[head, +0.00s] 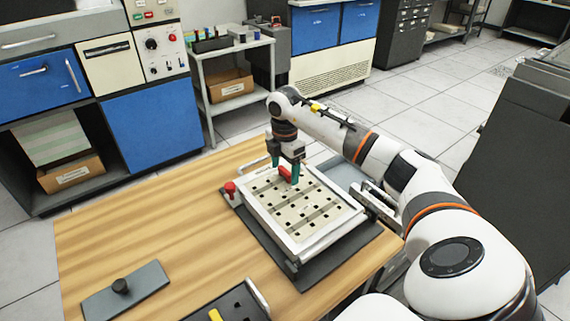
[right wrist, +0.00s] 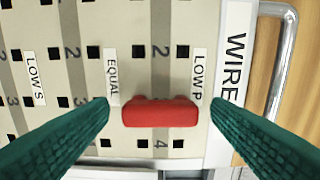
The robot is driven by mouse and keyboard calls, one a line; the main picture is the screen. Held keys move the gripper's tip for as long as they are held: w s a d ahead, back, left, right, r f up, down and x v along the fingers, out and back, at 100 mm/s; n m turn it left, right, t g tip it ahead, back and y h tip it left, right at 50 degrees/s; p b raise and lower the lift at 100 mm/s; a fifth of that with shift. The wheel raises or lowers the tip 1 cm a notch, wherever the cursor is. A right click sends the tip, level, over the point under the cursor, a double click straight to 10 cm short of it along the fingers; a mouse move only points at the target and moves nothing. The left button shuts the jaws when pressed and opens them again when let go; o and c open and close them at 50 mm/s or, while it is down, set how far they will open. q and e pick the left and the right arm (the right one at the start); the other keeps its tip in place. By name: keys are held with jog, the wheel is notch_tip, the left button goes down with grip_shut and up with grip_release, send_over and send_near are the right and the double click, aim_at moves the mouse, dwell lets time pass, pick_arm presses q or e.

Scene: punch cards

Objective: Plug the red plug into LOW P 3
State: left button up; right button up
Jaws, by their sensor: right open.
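The red plug (head: 286,173) sits at the far part of the pale plugboard (head: 318,241). In the right wrist view the plug (right wrist: 160,112) lies crosswise over the row between 2 and 4, beside the LOW P label (right wrist: 198,76). It covers that row's number and the holes there; how deep it sits cannot be seen. My right gripper (head: 287,162) is over the board with its green fingers pointing down. In the right wrist view its fingers (right wrist: 160,106) are open, one on each side of the plug, with a gap at both ends. My left gripper is not in view.
A red knob (head: 230,187) stands at the board's left corner. The board rests on a dark mat (head: 345,262) on the wooden table (head: 150,230). The table's left part is clear.

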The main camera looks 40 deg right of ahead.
aim_at(285, 170)
notch_tip(285, 170, up, 12)
jog(key=shift+f, duration=0.15)
dwell(0.6)
